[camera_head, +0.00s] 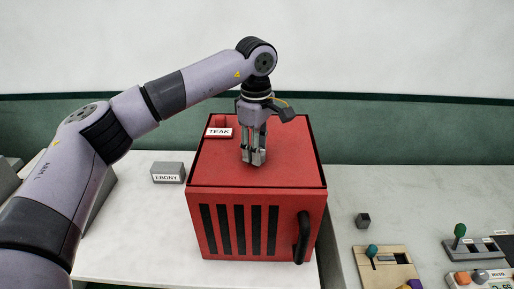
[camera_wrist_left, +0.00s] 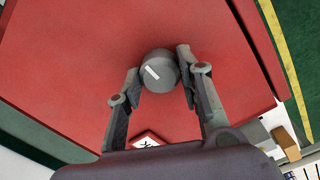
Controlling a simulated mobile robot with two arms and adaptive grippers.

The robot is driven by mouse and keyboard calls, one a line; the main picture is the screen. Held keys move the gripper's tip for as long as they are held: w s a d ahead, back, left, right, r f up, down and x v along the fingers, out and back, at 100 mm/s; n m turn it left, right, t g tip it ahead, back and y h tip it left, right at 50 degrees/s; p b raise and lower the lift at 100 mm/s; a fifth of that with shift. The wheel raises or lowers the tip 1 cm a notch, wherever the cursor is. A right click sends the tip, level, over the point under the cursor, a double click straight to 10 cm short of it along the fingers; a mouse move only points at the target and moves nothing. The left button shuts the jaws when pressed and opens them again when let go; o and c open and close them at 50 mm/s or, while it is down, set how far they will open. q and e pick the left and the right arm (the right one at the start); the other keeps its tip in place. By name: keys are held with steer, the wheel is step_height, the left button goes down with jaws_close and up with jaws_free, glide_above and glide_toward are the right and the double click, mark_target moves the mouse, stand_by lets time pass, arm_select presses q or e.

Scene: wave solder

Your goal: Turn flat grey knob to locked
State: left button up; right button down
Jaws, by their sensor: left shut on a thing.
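The grey knob (camera_wrist_left: 163,77) is a short round cylinder with a white pointer line on its face. It stands on the flat red top of a red cabinet (camera_head: 265,180). My left gripper (camera_head: 253,160) comes straight down over the cabinet top. In the wrist view its two fingers (camera_wrist_left: 158,68) sit on either side of the knob and are shut on it. The white line slants from upper left to lower right in that view. The fingers hide the knob in the head view. No locked mark can be read. My right gripper is not in view.
A TEAK sign (camera_head: 218,132) stands on the cabinet top behind the gripper. The cabinet front has dark slots and a black handle (camera_head: 303,238). A grey EBONY block (camera_head: 168,173) is to the left. A small dark cube (camera_head: 363,220) and lever panels lie to the right.

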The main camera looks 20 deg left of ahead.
arm_select(q)
steer(key=shift+r, duration=0.15)
steer(key=o, duration=1.2)
steer(key=shift+c, duration=0.2)
step_height(320, 180, up, 12)
steer(key=shift+s, duration=0.15)
